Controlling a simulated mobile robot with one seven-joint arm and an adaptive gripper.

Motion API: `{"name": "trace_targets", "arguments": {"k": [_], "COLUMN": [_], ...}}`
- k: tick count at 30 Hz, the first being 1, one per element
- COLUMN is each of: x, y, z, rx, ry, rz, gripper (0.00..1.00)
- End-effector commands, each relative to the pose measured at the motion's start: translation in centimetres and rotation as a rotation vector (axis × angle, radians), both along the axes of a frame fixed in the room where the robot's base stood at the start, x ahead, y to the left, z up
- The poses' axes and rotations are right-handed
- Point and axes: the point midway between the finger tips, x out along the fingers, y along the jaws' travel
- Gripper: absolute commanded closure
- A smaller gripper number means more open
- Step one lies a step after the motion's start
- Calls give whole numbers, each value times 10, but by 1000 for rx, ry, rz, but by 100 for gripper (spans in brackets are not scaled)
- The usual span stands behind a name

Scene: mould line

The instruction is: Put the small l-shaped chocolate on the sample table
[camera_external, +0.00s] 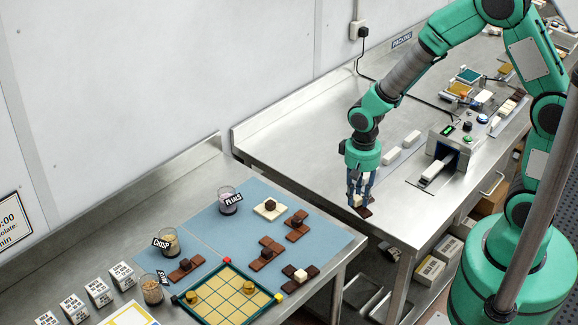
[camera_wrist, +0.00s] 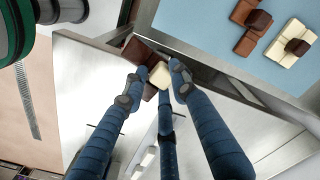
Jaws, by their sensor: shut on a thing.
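My three-fingered gripper (camera_external: 360,190) is shut on a small brown chocolate (camera_external: 365,212) with a pale cube on it. In the wrist view the chocolate (camera_wrist: 141,52) sits between the fingertips (camera_wrist: 156,78), its brown squares partly hidden by the fingers, so I cannot fully make out its L shape. The gripper is near the left end of the right-hand steel table (camera_external: 290,137); I cannot tell how high above it. The left-hand table has a blue mat (camera_external: 213,232) with several chocolates. No label shows which table is the sample table.
On the mat stand labelled cups (camera_external: 229,203), a pale chocolate (camera_external: 270,209) and brown ones (camera_external: 267,254). A yellow grid board (camera_external: 228,295) lies at its front. A gap separates the tables. On the right table are white bars (camera_external: 402,147) and a grey machine (camera_external: 455,146).

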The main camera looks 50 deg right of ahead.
Motion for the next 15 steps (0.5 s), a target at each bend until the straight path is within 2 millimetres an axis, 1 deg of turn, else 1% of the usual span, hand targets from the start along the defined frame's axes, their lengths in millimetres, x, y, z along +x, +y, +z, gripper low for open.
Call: {"name": "trace_targets", "arguments": {"k": [1, 6, 11, 15], "x": [10, 40, 63, 79], "y": [14, 60, 106, 149], "z": [-1, -2, -5, -9], "rx": [0, 0, 0, 1], "ry": [2, 1, 1, 1], "rz": [24, 91, 155, 210], "gripper": [100, 100, 100, 100]}}
